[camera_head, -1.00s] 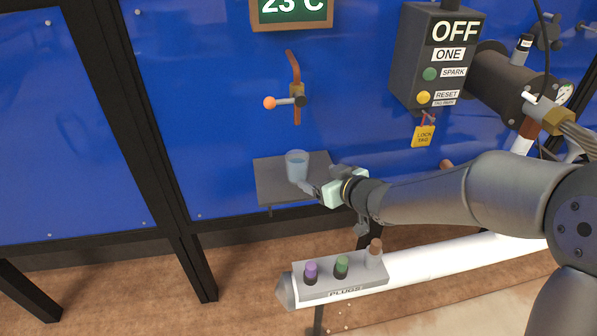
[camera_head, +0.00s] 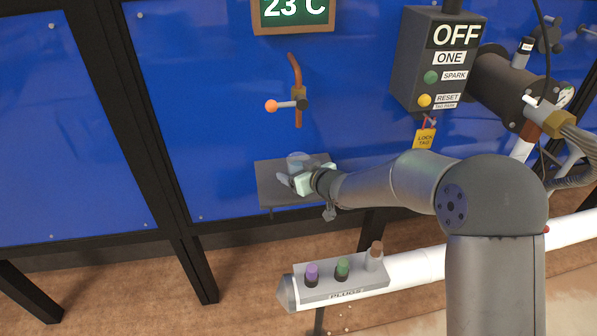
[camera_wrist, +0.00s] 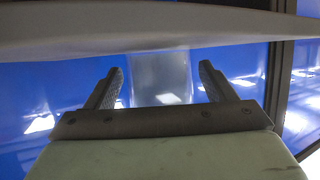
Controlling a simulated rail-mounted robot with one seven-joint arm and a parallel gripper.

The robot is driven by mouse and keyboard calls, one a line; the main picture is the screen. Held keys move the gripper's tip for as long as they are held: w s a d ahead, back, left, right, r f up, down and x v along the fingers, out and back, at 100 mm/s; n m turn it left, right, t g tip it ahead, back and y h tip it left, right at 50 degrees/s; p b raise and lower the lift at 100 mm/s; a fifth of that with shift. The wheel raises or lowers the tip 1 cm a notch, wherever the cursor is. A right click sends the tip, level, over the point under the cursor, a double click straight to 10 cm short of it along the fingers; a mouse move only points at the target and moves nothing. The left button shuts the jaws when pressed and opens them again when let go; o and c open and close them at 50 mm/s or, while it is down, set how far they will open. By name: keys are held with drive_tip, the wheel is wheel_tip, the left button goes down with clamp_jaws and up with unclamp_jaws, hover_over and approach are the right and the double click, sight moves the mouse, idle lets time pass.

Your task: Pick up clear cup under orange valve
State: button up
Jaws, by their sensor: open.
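The clear cup (camera_head: 296,160) stands on a small grey shelf (camera_head: 268,188) below the orange valve (camera_head: 287,104). Its lower part is hidden behind my gripper in the head view. My gripper (camera_head: 288,180) is at the near side of the cup, low over the shelf. In the wrist view the two fingers of my gripper (camera_wrist: 160,88) are apart, and the see-through cup (camera_wrist: 160,72) shows between and beyond their tips. I cannot tell whether either finger touches it.
A grey box marked OFF (camera_head: 432,65) hangs on the blue wall to the right, with a yellow lock tag (camera_head: 424,139) below it. A white pipe with a plugs tray (camera_head: 340,285) runs in front of the shelf. The wall left of the shelf is clear.

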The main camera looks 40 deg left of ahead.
drive_tip(key=c, duration=1.1)
drive_tip(key=shift+r, duration=0.2)
